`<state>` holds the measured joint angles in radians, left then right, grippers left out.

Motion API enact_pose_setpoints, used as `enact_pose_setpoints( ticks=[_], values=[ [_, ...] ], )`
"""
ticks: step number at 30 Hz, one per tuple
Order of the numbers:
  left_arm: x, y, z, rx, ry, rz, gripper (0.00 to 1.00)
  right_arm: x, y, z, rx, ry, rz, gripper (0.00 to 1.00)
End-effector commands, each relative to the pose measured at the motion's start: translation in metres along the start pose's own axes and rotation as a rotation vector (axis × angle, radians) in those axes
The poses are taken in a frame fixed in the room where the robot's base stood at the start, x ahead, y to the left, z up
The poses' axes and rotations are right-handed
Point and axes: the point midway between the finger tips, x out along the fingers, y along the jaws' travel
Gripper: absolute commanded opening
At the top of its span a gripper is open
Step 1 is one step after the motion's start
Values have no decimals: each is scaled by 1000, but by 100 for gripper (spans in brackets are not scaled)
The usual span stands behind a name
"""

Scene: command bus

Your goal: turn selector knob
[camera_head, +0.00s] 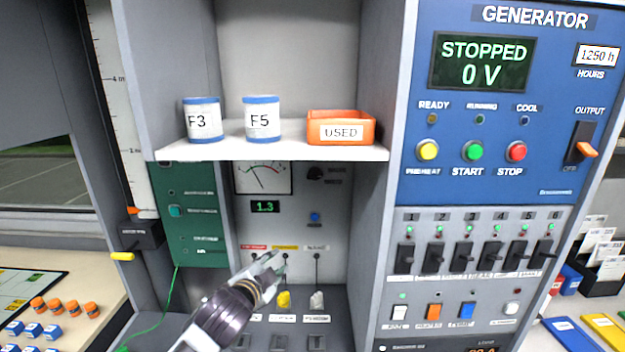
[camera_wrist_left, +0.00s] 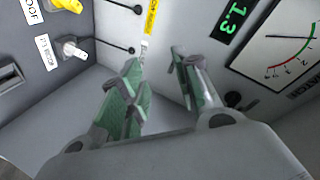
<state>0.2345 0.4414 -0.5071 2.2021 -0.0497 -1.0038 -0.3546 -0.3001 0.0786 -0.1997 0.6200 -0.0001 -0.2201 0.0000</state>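A small black knob (camera_head: 315,173) sits on the grey meter panel (camera_head: 340,225) under the shelf, right of the dial meter (camera_head: 263,178). Small labels beside it are too small to read. My right gripper is not in view.
The shelf (camera_head: 275,148) overhangs the panel, carrying canisters F3 (camera_head: 203,121) and F5 (camera_head: 262,118) and an orange USED tray (camera_head: 340,128). Yellow (camera_head: 283,299) and white (camera_head: 317,300) plugs stand below, close to my left gripper. The blue generator panel (camera_head: 480,185) is at right.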

Motion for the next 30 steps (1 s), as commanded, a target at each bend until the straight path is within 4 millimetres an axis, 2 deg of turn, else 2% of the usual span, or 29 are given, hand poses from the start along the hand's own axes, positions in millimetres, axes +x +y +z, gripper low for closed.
enact_pose_setpoints(
  ticks=[3, 18, 24, 30],
  values=[
    [1, -22, -24, 80, 55, -46, 32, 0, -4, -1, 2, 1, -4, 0],
    [-8, -94, -109, 407, 245, -228, 32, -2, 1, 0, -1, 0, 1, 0],
    [-12, -109, -127, 486, 282, -272, 32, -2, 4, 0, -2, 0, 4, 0],
    [-13, -112, -131, 504, 291, -282, 32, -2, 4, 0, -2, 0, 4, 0]
  ],
)
